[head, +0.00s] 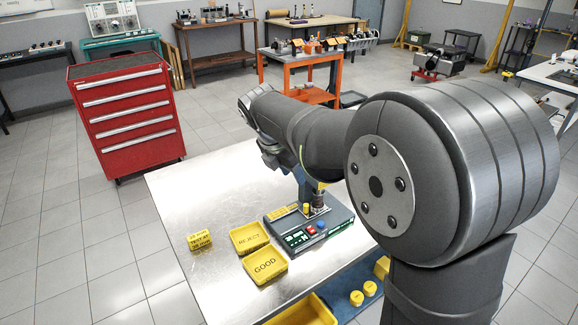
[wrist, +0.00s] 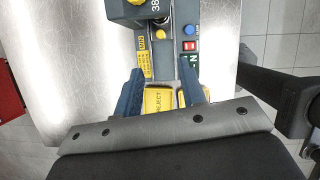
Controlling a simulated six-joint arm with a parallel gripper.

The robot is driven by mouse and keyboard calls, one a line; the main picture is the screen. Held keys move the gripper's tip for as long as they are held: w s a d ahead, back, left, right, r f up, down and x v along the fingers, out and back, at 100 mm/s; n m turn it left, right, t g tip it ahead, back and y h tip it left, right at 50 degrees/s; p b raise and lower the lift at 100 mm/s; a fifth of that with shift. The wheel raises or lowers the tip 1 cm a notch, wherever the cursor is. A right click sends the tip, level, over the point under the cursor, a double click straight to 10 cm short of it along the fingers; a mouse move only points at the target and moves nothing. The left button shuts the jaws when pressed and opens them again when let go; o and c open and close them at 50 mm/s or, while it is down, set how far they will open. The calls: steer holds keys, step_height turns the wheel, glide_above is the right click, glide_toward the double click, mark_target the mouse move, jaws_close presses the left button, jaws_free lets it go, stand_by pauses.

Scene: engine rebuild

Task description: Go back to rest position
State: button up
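My arm reaches from the right over the metal workbench (head: 180,190) in the head view; its wrist end is at the left, and the fingertips cannot be made out there. In the wrist view the two blue fingers of my gripper (wrist: 161,75) stand apart with nothing held between them. The yellow REJECT tray (head: 246,240) lies below and beyond the fingers; it also shows in the wrist view (wrist: 158,101). The GOOD tray (head: 266,267) sits next to it. A test station (head: 330,232) with red and blue buttons stands behind, partly hidden by my arm.
A yellow lettered block (head: 200,240) lies left of the trays. A yellow bin (head: 300,315) and small yellow cylinders (head: 356,298) are at the front edge. A red tool cabinet (head: 125,115) stands left of the bench. The bench's left part is clear.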

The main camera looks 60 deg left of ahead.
mark_target(305, 205)
steer(key=shift+v, duration=1.05)
steer(key=shift+f, duration=0.1)
steer(key=x, duration=1.7)
steer(key=shift+f, duration=0.2)
steer(key=shift+s, duration=0.3)
steer(key=shift+w+r, duration=0.1)
